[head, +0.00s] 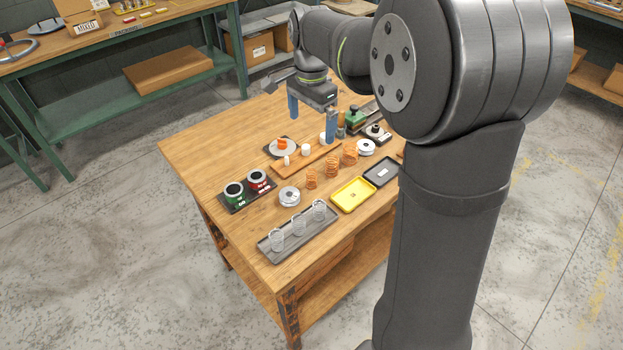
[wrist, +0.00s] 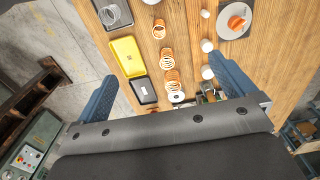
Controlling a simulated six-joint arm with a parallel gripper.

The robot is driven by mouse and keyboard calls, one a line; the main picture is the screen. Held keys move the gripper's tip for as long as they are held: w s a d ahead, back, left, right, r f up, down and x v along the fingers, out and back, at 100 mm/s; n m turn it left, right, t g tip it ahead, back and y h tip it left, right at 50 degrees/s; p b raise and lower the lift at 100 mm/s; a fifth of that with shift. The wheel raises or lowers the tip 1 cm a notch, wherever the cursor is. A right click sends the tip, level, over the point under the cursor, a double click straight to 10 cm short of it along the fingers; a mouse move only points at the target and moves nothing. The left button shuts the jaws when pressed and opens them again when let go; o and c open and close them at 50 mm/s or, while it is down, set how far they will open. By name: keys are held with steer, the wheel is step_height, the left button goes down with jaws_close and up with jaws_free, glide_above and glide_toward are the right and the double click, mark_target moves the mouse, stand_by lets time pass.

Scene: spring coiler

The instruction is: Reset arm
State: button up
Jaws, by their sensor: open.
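My gripper (head: 311,118) hangs above the far part of the wooden table (head: 194,153) in the head view. Its two blue fingers are wide apart with nothing between them. In the wrist view, my gripper (wrist: 165,85) also shows open, its fingers at left and right, with the tabletop below. Several copper-coloured coils stand in a row on the table, one of them a coil (head: 331,166) in the middle. A coil (wrist: 167,58) also shows between the fingers in the wrist view, well below them. My arm hides part of the table's right side.
A grey tray (head: 268,247) with clear cups lies at the table's front. A yellow tray (head: 352,207) and a dark tray (head: 371,181) lie at the right. The table's left corner is bare.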

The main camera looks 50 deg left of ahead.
step_height(320, 180, down, 10)
steer(key=shift+r, duration=0.1)
stand_by(0.9)
step_height(320, 180, up, 10)
stand_by(0.4)
